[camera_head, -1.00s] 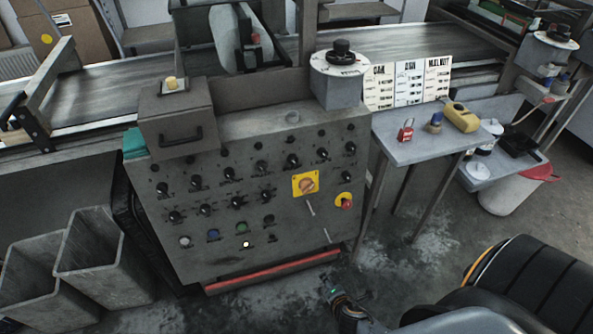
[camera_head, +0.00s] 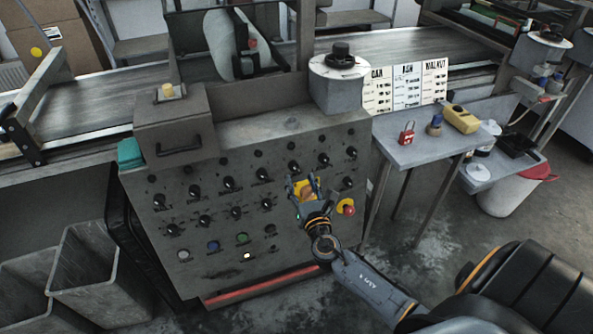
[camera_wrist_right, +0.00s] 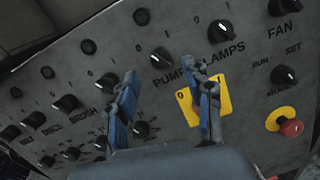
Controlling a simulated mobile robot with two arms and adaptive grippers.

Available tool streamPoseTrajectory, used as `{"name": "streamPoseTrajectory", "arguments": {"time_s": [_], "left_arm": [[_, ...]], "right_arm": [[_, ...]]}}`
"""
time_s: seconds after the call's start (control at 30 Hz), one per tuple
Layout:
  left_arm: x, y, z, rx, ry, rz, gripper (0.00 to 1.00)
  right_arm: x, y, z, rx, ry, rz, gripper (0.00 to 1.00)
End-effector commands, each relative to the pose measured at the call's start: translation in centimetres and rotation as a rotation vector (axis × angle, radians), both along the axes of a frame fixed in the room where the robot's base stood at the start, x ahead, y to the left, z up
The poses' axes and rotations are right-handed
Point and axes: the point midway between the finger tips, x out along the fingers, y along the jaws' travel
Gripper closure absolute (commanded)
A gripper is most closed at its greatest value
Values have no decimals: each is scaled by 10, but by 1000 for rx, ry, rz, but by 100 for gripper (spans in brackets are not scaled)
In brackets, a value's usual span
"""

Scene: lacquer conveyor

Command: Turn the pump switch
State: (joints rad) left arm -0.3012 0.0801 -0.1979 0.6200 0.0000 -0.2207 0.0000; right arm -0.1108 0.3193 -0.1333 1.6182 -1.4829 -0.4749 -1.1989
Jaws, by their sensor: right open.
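The pump switch (camera_wrist_right: 161,57) is a black rotary knob above the "PUMP" label in the right wrist view. In the head view it is in the upper knob row (camera_head: 294,167). My right gripper (camera_head: 303,185) is open and empty in front of the panel, over the yellow plate. In the wrist view its blue-grey fingers (camera_wrist_right: 167,76) stand apart, with the pump switch between and a little beyond the tips. I see no contact. How the knob is turned cannot be told clearly. My left gripper is not in view.
The grey control panel (camera_head: 207,262) carries several similar knobs, including the lamps knob (camera_wrist_right: 220,31) and fan knob (camera_wrist_right: 284,6). A yellow plate (camera_wrist_right: 222,97) and a red stop button (camera_wrist_right: 290,127) sit below. A side table (camera_head: 410,148) stands right of the panel.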

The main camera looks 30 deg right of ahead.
Motion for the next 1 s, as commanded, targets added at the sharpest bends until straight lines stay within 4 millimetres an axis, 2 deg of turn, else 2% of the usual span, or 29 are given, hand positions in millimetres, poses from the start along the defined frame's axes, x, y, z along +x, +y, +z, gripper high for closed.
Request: {"name": "streamPoseTrajectory", "arguments": {"time_s": [0.1,0.3,0.67,0.9,0.93,1.0], "left_arm": [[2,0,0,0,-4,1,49],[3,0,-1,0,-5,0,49],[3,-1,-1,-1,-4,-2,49],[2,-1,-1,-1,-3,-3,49],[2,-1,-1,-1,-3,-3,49],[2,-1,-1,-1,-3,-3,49]], "right_arm": [[22,-7,1,0,-2,0,49],[42,-14,-1,1,0,1,49],[46,-15,-1,2,0,1,49],[46,-15,-1,2,0,1,96],[46,-15,-1,2,1,1,100],[46,-15,-1,2,1,1,100]]}}
